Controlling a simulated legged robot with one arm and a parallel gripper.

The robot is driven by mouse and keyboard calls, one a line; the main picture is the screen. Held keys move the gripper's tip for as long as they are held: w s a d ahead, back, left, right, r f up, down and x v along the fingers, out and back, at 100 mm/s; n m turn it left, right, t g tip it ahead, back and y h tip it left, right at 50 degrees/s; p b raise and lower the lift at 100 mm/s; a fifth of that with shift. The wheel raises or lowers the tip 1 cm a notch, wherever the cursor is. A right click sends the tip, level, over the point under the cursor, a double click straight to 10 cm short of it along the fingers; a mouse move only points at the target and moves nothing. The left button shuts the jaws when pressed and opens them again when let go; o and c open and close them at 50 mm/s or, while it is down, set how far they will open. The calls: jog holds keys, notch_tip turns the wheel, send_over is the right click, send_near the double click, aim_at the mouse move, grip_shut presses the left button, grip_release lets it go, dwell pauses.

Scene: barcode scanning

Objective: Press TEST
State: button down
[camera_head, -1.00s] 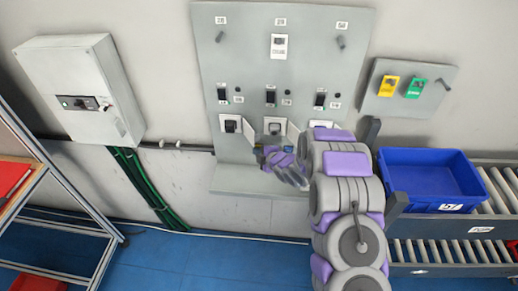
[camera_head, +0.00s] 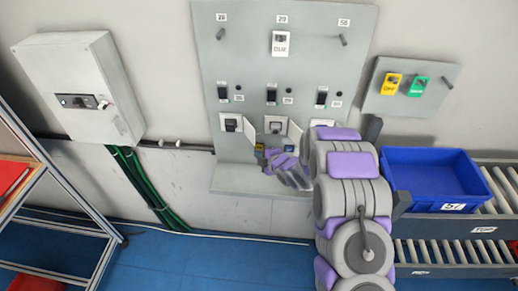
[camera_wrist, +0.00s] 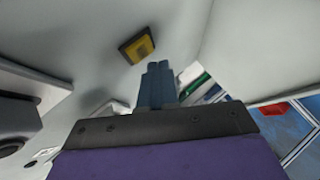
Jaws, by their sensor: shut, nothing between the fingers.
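No TEST lettering is legible in either view. In the wrist view, a yellow square button (camera_wrist: 137,45) in a dark frame sits on a pale grey surface, just up and left of my fingertips. My gripper (camera_wrist: 160,68) is shut and empty, its two blue-grey fingers side by side. The fingertips look close to the button, but I cannot tell whether they touch it. In the head view, my gripper (camera_head: 265,160) is small beside the lower part of the grey wall panel (camera_head: 245,60), below the middle open white box (camera_head: 276,125). My wrist and arm hide part of the panel there.
A grey control box (camera_head: 80,85) hangs at left, above green cables (camera_head: 150,190). At right are a small panel (camera_head: 385,105) with yellow and green tags, and a blue crate (camera_head: 430,178) on a roller conveyor (camera_head: 450,250). A shelf rack (camera_head: 75,215) stands at far left.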

jog(key=shift+s, duration=0.1)
jog(key=s+b, duration=0.3)
jog(key=s, duration=0.1)
jog(key=shift+s+a, duration=0.1)
jog(key=shift+s, duration=0.3)
dwell(0.6)
